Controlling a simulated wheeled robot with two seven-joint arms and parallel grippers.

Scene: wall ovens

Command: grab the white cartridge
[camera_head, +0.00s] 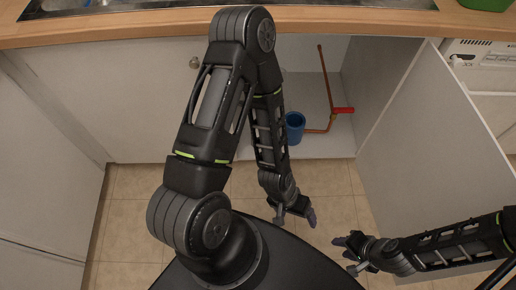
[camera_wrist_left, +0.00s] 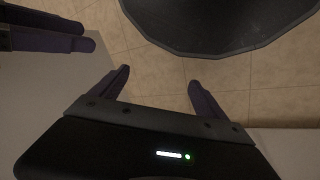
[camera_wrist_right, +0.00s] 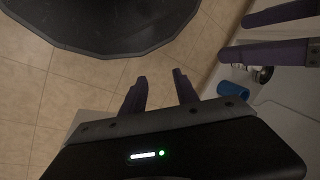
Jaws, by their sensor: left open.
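I do not make out a white cartridge in any view. My left arm hides part of the cabinet inside.
A copper pipe with a red valve handle (camera_head: 343,110) stands inside the cabinet, right of the blue cylinder. The open cabinet door (camera_head: 435,140) stands at the right, near my right arm. The wooden counter (camera_head: 130,25) with a sink runs above. Tiled floor (camera_head: 130,205) is clear.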

